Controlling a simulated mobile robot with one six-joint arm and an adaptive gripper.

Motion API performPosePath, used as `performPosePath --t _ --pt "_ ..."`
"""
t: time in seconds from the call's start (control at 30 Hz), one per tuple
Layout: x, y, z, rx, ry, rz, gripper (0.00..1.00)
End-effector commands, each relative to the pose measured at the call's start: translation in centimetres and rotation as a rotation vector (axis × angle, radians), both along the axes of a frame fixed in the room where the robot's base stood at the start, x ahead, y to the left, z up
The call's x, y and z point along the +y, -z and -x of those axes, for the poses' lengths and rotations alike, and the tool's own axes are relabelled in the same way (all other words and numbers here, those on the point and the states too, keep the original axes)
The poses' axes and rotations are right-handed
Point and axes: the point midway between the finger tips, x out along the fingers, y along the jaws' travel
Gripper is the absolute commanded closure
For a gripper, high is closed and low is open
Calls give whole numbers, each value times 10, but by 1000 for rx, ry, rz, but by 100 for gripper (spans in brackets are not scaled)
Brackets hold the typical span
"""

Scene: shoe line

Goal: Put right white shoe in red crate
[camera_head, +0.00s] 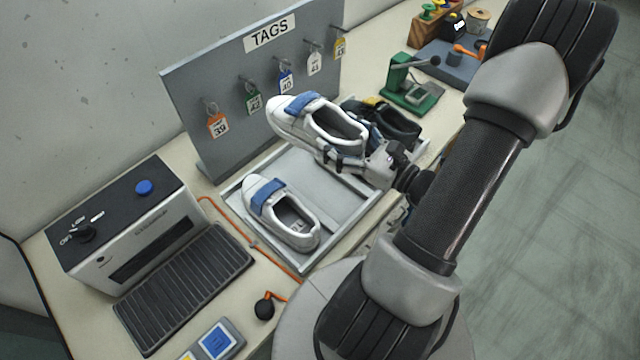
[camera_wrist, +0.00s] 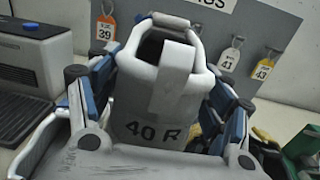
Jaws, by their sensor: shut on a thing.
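A white shoe with a blue strap (camera_head: 292,105) is held in the air above the tray, toe pointing left. Its back reads "40 R" in the wrist view (camera_wrist: 158,133). My gripper (camera_head: 345,158) is shut on this shoe near its heel; in the wrist view the fingers (camera_wrist: 160,95) stand on both sides of it. A second white shoe with a blue strap (camera_head: 305,238) lies in the grey tray (camera_head: 318,190), with a mark on its insole that looks like it ends in "L". No red crate shows in either view.
A black shoe (camera_head: 398,127) sits behind the held shoe. A tag board (camera_head: 225,75) with several hanging tags stands behind the tray. A grey machine with a blue button (camera_head: 130,225) is at left, and a green press (camera_head: 408,85) is at back right.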

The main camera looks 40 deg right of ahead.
Motion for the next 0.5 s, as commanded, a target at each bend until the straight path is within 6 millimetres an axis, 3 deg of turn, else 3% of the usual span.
performPosePath --t 0.5 --pt "0 130 0 0 0 -4 62"
